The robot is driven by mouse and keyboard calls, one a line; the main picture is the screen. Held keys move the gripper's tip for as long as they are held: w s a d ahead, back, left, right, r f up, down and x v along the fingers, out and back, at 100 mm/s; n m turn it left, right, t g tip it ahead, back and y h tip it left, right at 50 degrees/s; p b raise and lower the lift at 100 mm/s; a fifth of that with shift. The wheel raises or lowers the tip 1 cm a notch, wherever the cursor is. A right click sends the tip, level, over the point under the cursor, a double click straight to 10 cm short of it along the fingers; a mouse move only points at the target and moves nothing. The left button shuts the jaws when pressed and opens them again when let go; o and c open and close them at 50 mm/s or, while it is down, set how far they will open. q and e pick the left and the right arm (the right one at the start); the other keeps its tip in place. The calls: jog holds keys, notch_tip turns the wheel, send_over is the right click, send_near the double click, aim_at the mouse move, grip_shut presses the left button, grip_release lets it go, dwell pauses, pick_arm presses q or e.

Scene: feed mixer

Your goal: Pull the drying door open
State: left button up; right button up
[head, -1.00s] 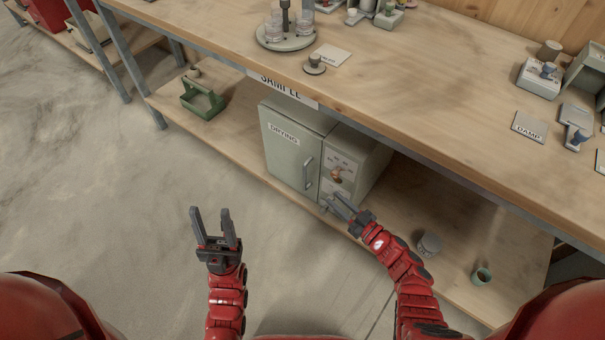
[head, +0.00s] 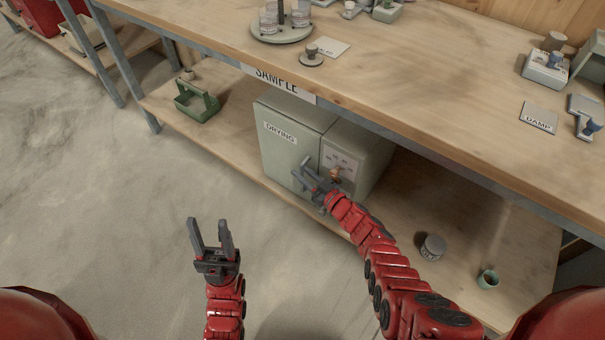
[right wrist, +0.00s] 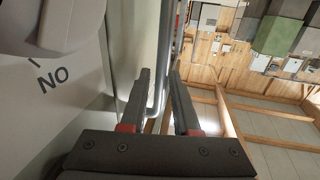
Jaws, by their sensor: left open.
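The drying door (head: 283,145) is the pale green front of a box on the lower shelf, marked DRYING, and it looks shut. Its upright bar handle is mostly hidden by my right gripper in the head view. In the right wrist view the grey handle (right wrist: 161,55) runs between and just beyond the fingertips. My right gripper (head: 306,171) is open, its fingers (right wrist: 160,80) apart on either side of the handle; I cannot tell whether they touch it. My left gripper (head: 210,230) is open and empty above the floor, left of the box.
The control panel (head: 340,165) with an orange-brown knob is right of the door. The workbench top (head: 400,90) overhangs the box. A green carrier (head: 196,104) stands left on the shelf; a grey tin (head: 432,247) and green cup (head: 488,278) stand right. Floor before the door is clear.

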jog(key=shift+c, duration=0.3)
grip_shut()
dwell(1.1)
